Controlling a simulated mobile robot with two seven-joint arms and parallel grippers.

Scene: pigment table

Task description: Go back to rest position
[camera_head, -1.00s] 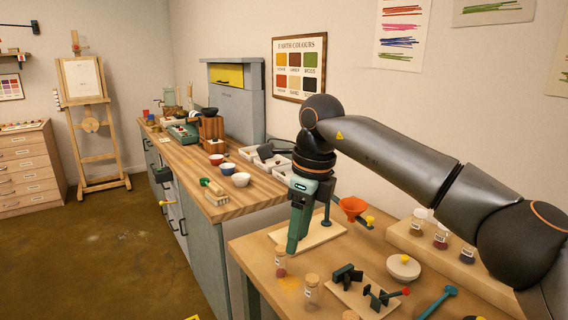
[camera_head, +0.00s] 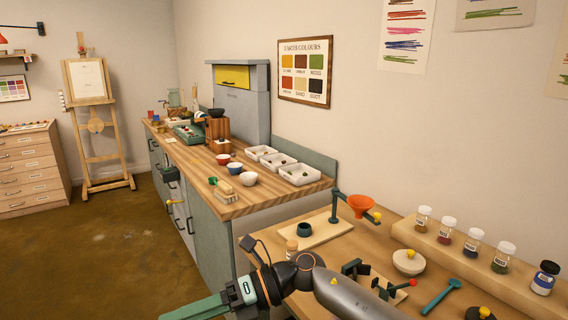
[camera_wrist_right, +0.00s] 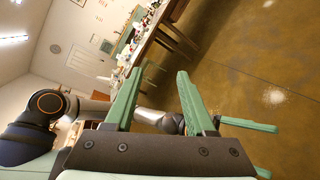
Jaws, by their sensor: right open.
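My right arm reaches in from the lower right of the head view, low in front of the work table. My right gripper (camera_head: 185,310) is near the bottom edge, left of the table, over the floor. In the right wrist view its two green fingers (camera_wrist_right: 162,88) stand apart with nothing between them, so it is open and empty. Behind it, green finger-like parts (camera_wrist_right: 248,125) show at the right of that view, probably my left gripper. They are partly hidden, and its jaw state is unclear. My left gripper does not show in the head view.
Several jars stand on a wooden riser (camera_head: 460,257). My arm partly hides a corked jar (camera_head: 291,246). Open floor (camera_head: 95,260) lies left.

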